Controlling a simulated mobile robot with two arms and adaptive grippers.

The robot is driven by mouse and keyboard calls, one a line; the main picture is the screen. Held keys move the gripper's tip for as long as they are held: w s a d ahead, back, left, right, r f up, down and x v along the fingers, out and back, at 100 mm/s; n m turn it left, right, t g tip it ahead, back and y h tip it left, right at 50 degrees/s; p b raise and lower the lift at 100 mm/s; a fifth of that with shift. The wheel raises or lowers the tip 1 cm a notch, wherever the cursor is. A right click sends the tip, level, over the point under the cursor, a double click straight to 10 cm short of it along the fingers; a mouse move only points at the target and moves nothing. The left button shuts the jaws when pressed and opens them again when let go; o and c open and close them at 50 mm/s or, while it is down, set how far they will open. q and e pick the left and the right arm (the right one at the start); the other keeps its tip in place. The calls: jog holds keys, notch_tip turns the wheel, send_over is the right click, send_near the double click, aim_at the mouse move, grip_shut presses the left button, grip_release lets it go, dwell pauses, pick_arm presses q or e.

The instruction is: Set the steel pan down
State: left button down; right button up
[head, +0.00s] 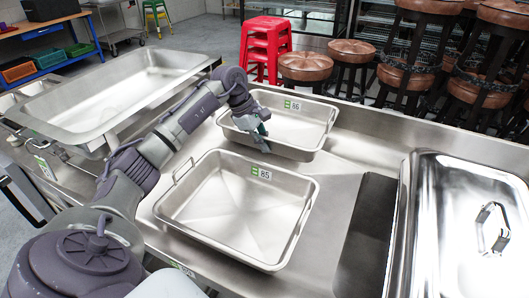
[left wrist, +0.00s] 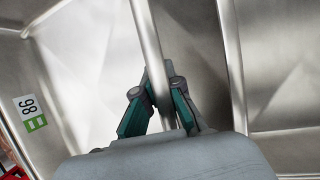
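A shallow steel pan with a label reading 86 (head: 312,112) is at the back of the steel counter. My left gripper (head: 262,142) is at its near edge. In the left wrist view, the fingers (left wrist: 164,84) are on both sides of a thin metal edge of the pan and look closed on it. The label 86 also shows there, on the pan's wall (left wrist: 60,95). Whether the pan's underside touches the counter cannot be told. My right gripper is not in view.
A second steel pan, labelled 85 (head: 235,215), lies just in front. A large chafing pan (head: 60,108) stands at left, and a lidded steel chafer (head: 465,220) at right. A dark strip (head: 366,235) lies beside it. Red stools (head: 262,45) and brown stools (head: 303,66) stand behind the counter.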

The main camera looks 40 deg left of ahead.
pick_arm(q)
jog(key=shift+f+p, duration=0.4)
jog(key=shift+f, duration=1.35)
jog(key=c, duration=1.8)
grip_release()
jog(key=shift+s+f, duration=0.1)
jog(key=shift+f, duration=0.15)
jog(key=o, duration=0.5)
jog(key=shift+r, duration=0.1)
jog(key=shift+d, duration=0.1)
